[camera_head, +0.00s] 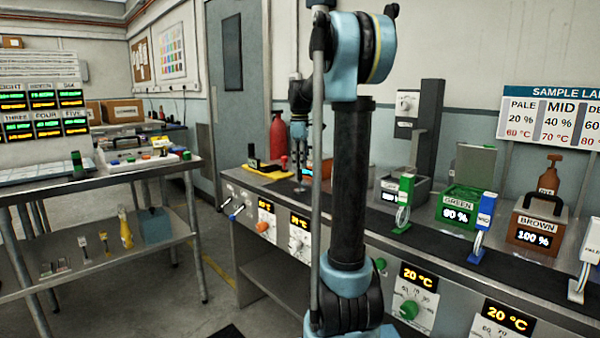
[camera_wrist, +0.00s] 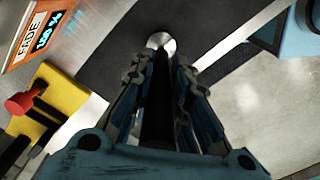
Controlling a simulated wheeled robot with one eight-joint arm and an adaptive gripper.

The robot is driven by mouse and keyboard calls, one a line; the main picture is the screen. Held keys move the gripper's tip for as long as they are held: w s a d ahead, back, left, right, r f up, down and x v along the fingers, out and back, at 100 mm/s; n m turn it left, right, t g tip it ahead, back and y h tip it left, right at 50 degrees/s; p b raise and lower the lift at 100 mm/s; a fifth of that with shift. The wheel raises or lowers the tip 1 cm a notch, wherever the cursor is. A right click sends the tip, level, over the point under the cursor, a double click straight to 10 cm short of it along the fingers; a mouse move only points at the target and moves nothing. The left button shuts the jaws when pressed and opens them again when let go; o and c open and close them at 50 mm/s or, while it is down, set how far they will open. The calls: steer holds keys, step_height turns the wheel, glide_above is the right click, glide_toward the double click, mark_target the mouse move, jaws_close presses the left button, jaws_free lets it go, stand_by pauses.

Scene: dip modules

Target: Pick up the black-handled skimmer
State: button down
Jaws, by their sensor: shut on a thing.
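The black-handled skimmer is between the fingers of my gripper (camera_wrist: 160,72) in the wrist view. Its black handle (camera_wrist: 157,105) runs between the two fingers, and its round metal end (camera_wrist: 161,41) shows beyond the fingertips over a dark strip. In the head view my gripper (camera_head: 299,142) is small, at the far end of the bench, pointing down. The skimmer's thin shaft (camera_head: 300,172) hangs roughly upright below it. Its lower end appears at or just above the bench top; I cannot tell whether it touches.
A yellow holder (camera_wrist: 62,92) with a red knob (camera_wrist: 18,103) lies left of my gripper, beside an orange box (camera_wrist: 28,36). On the bench stand a green-handled tool (camera_head: 404,200), a blue-handled tool (camera_head: 483,225), a green bath (camera_head: 462,205) and a brown bath (camera_head: 535,232).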

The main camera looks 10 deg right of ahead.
step_height(320, 180, up, 10)
steer(key=shift+f, duration=0.1)
stand_by(0.4)
stand_by(0.9)
